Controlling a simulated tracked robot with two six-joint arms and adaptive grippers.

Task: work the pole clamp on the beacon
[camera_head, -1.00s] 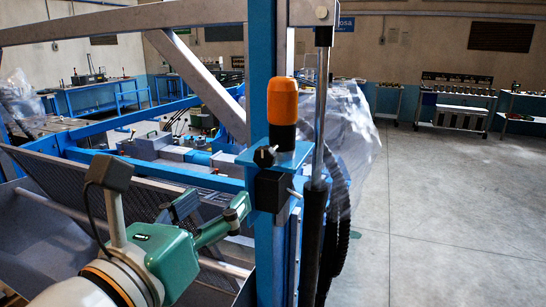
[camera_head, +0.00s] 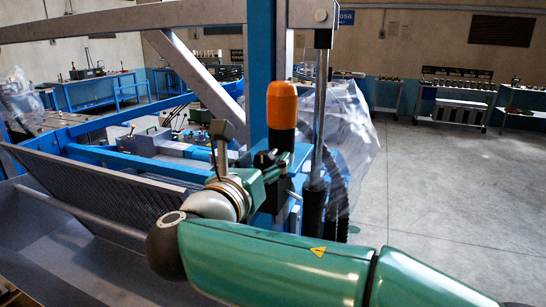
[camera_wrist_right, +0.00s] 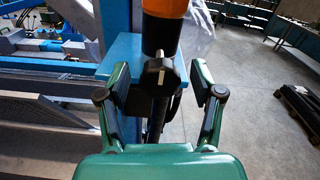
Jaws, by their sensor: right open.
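The beacon (camera_head: 283,103) has an orange cap on a black base and stands upright at the blue post. In the right wrist view its orange and black lower part (camera_wrist_right: 160,33) shows at the top. The pole clamp is black, with a dark knob (camera_wrist_right: 158,76) facing the wrist camera; part of it shows in the head view (camera_head: 266,160). My right gripper (camera_head: 279,171) is open in front of the clamp. In the right wrist view its fingers (camera_wrist_right: 161,88) stand either side of the knob, with gaps. Contact with the knob is not visible. My left gripper is out of view.
A blue post (camera_head: 262,60) and a metal rod (camera_head: 322,110) flank the beacon. A blue bracket plate (camera_wrist_right: 123,52) lies behind the knob. A mesh panel (camera_head: 100,190) slopes at the left. Open concrete floor (camera_head: 450,190) lies to the right.

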